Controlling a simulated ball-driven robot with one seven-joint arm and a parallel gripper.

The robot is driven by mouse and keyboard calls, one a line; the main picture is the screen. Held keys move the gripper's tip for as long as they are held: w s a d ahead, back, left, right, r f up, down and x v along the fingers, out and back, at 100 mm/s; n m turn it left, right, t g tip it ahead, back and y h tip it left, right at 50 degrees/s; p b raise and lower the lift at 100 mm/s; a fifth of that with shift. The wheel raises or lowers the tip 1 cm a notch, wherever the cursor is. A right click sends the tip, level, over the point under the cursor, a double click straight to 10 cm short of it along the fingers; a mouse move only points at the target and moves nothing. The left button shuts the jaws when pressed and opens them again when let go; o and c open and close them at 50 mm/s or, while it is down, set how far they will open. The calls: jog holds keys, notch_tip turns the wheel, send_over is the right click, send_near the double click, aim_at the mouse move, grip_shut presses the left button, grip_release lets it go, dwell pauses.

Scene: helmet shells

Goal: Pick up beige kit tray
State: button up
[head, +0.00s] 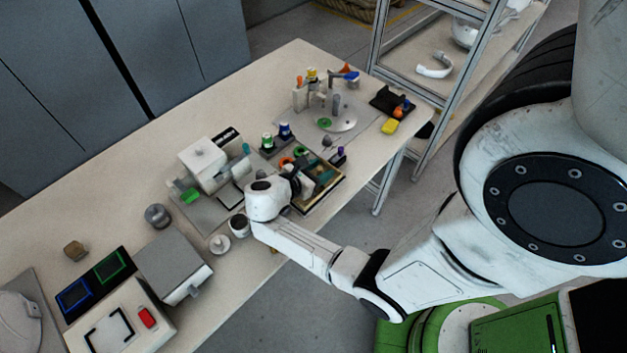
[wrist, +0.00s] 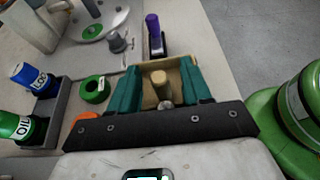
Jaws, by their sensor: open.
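The beige kit tray (wrist: 180,72) lies on the table beneath my gripper, and a tan cylinder with a rounded grey end (wrist: 160,86) is inside it. My gripper (wrist: 161,90) is open, with its teal fingers on the left and right sides of the tray in the wrist view. I cannot tell whether the fingers touch the tray walls. The near part of the tray is hidden behind the dark gripper bar. In the head view the tray (head: 327,193) is near the table's front edge, partly covered by my gripper (head: 313,178).
Left of the tray are a green ring (wrist: 95,89) and a rack with blue (wrist: 30,76) and green (wrist: 18,127) bottles. A purple-topped item (wrist: 153,28) stands just beyond it. A white machine (head: 203,158) stands left in the head view.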

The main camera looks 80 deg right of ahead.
jog(key=shift+s+d+f, duration=0.1)
jog(key=shift+d, duration=0.05)
grip_shut()
dwell(0.4)
